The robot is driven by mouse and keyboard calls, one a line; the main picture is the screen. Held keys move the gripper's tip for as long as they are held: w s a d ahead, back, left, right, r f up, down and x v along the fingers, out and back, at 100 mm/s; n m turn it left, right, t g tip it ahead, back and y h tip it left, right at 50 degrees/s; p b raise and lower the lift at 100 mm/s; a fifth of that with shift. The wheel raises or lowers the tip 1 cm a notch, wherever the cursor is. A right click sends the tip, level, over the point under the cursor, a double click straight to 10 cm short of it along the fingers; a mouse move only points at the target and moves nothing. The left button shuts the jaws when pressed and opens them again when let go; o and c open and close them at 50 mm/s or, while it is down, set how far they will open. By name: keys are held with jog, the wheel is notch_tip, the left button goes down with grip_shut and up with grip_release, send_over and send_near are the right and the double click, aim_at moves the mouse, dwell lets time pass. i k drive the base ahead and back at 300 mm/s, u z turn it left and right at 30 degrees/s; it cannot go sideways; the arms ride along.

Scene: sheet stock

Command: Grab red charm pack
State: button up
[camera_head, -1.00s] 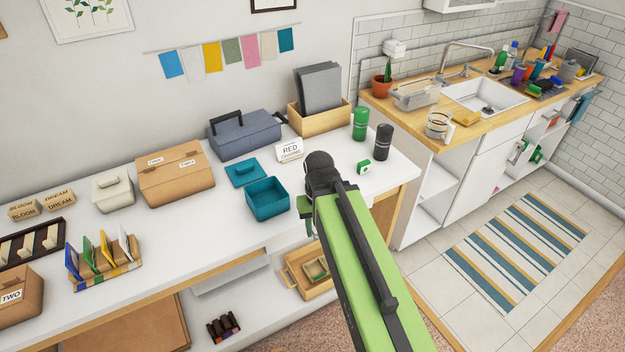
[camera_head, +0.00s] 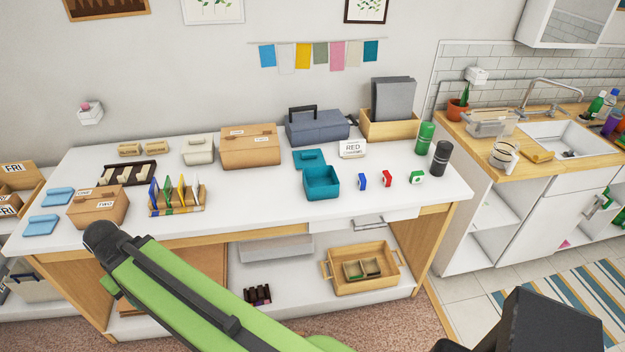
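The red charm pack (camera_head: 388,178) is a small red block with a white mark. It stands on the white worktop (camera_head: 330,215), between a similar blue pack (camera_head: 362,180) on its left and a green-and-white pack (camera_head: 417,177) on its right. A white sign (camera_head: 352,148) behind them has RED as its top word. My green arm reaches from the bottom up to a dark joint at the left, over the bench's front edge and well apart from the packs. No gripper fingers can be made out.
An open teal box (camera_head: 322,184) stands left of the packs, with its lid (camera_head: 309,159) behind. Green (camera_head: 425,138) and black (camera_head: 440,157) canisters stand behind right. A grey toolbox (camera_head: 317,127) and file box (camera_head: 389,125) line the back. Worktop before the packs is clear.

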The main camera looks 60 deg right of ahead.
aim_at(385, 178)
jog(key=u, duration=1.25)
jog(key=k, duration=1.3)
jog(key=z, duration=1.6)
jog(key=i, duration=1)
